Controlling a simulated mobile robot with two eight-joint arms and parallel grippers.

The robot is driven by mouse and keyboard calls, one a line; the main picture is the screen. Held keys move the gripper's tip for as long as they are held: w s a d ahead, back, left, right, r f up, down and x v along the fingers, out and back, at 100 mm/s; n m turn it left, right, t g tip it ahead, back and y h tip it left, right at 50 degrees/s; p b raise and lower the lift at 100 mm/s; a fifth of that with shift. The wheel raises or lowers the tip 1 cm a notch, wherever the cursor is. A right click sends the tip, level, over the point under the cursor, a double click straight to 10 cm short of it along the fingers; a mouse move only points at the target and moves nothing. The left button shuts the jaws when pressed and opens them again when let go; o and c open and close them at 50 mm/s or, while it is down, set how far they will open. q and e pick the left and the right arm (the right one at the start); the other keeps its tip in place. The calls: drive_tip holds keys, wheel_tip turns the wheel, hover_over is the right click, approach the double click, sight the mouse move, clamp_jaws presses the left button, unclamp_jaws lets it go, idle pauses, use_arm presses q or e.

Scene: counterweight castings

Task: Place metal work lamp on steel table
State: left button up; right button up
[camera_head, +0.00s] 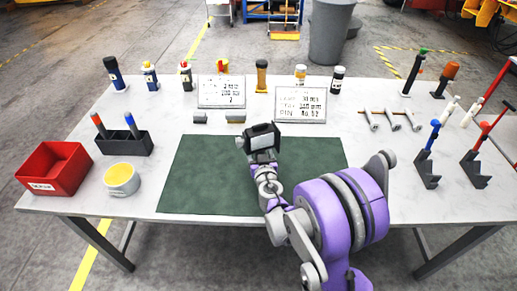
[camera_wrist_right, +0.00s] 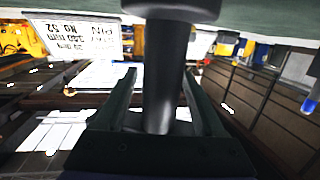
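The steel table (camera_head: 388,92) fills the middle of the head view. My right gripper (camera_head: 262,137) is at the end of the purple arm, over the rear middle of the green mat. In the right wrist view its two dark fingers (camera_wrist_right: 160,95) flank a dark cylinder (camera_wrist_right: 163,75) with a wide grey end (camera_wrist_right: 170,8). This may be the metal work lamp; its full shape is hidden. A narrow gap seems to show beside the left finger, so I cannot tell whether they grip. My left gripper is not in view.
The green mat (camera_head: 200,175) is otherwise clear. A red bin (camera_head: 55,172), yellow-topped cup (camera_head: 121,180) and dark holder (camera_head: 125,144) stand at left. Two signs (camera_head: 221,92) (camera_head: 300,104) and several bottles line the back. Dark brackets (camera_head: 427,170) (camera_head: 474,168) and tools stand at right.

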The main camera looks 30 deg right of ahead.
drive_tip(key=shift+s+r, duration=0.1)
drive_tip(key=shift+r, duration=0.05)
drive_tip(key=s+a+g, duration=0.2)
drive_tip(key=s, duration=0.4)
drive_tip(key=s+a+g, duration=0.2)
drive_tip(key=s, duration=0.5)
drive_tip(key=s+a+g, duration=0.2)
drive_tip(key=s, duration=0.5)
drive_tip(key=shift+s+a+r+y, duration=0.15)
drive_tip(key=shift+s+r+y, duration=0.15)
drive_tip(key=shift+y, duration=0.1)
drive_tip(key=s+a+f+n+g+y, duration=0.1)
drive_tip(key=s+a+n+g+y, duration=0.2)
drive_tip(key=s+a, duration=0.6)
drive_tip(key=shift+a+f+n+g+y, duration=0.25)
drive_tip(key=shift+f+n+g+y, duration=0.25)
drive_tip(key=shift+y, duration=0.5)
